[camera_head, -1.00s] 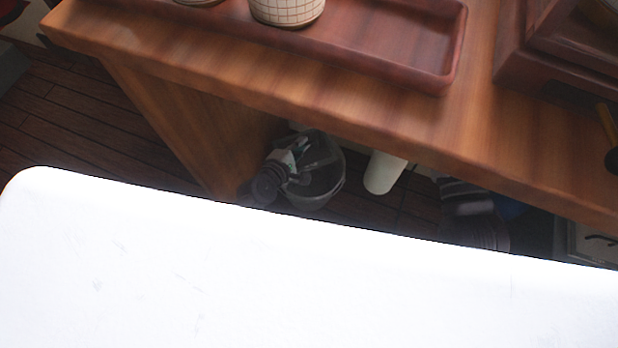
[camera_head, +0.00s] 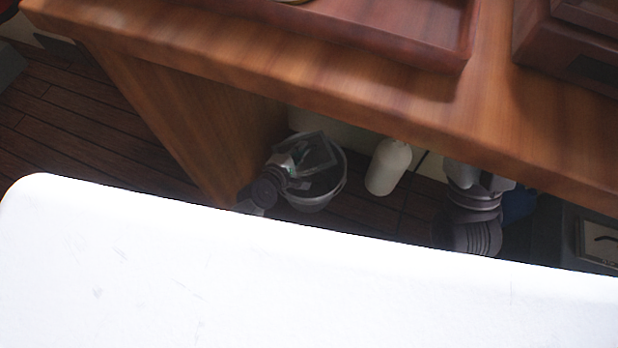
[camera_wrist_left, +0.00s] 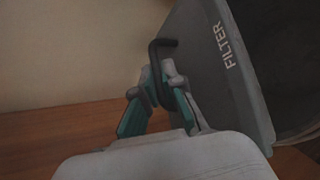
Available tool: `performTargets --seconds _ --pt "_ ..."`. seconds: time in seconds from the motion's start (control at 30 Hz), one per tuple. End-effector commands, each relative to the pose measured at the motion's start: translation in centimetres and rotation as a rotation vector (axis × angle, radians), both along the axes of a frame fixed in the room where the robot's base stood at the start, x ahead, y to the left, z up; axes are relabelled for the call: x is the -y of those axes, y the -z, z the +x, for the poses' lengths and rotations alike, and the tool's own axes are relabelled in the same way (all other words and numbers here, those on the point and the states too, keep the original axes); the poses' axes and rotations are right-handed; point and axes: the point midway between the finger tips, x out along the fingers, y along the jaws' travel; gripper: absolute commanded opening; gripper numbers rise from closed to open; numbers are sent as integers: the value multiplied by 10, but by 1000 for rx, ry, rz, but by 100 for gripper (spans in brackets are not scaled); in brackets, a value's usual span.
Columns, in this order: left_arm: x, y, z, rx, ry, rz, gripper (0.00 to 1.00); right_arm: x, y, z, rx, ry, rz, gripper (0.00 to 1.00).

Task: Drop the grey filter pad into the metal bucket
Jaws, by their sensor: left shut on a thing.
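The grey filter pad (camera_wrist_left: 225,60), marked FILTER, has a black handle. It fills the upper right of the left wrist view. In the head view, the pad (camera_head: 319,153) is tilted at the mouth of the metal bucket (camera_head: 310,203), within its outline. I cannot tell how deep it sits. My left gripper (camera_head: 296,160) is at the bucket's left rim. Its teal-lined fingers (camera_wrist_left: 158,95) are shut on the pad's handle. The bucket stands on the floor under the wooden counter.
The wooden counter (camera_head: 300,75) overhangs the bucket, with its side panel (camera_head: 190,120) to the left. A white cylinder (camera_head: 388,167) stands right of the bucket. A reddish tray (camera_head: 440,45) lies on the counter. My white body hides the near floor.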

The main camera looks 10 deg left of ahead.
Motion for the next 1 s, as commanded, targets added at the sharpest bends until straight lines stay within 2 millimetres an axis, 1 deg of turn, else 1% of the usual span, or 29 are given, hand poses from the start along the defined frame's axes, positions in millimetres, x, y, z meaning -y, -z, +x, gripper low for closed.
performTargets --seconds 0.23,0.27,0.3,0.37,0.4,0.43,0.77,0.87,1.0 --pt "0 0 0 1 0 0 0 0 0 0 3 0 1 40" --pt "0 0 0 1 0 0 11 0 0 0 3 0 1 40" --pt "0 0 0 1 0 0 18 0 0 0 3 0 1 40" --pt "0 -1 0 1 0 0 28 0 0 0 3 0 1 40" --pt "0 0 0 1 0 0 35 0 0 0 2 0 1 40" --pt "0 0 0 1 0 0 37 0 0 0 2 0 1 40" --pt "-1 -1 -2 0 0 0 37 0 0 0 2 0 1 40" --pt "-3 -4 -11 -1 0 -2 37 0 0 0 2 0 1 40" --pt "-11 -14 -34 -1 -1 0 37 0 0 0 2 0 1 40"
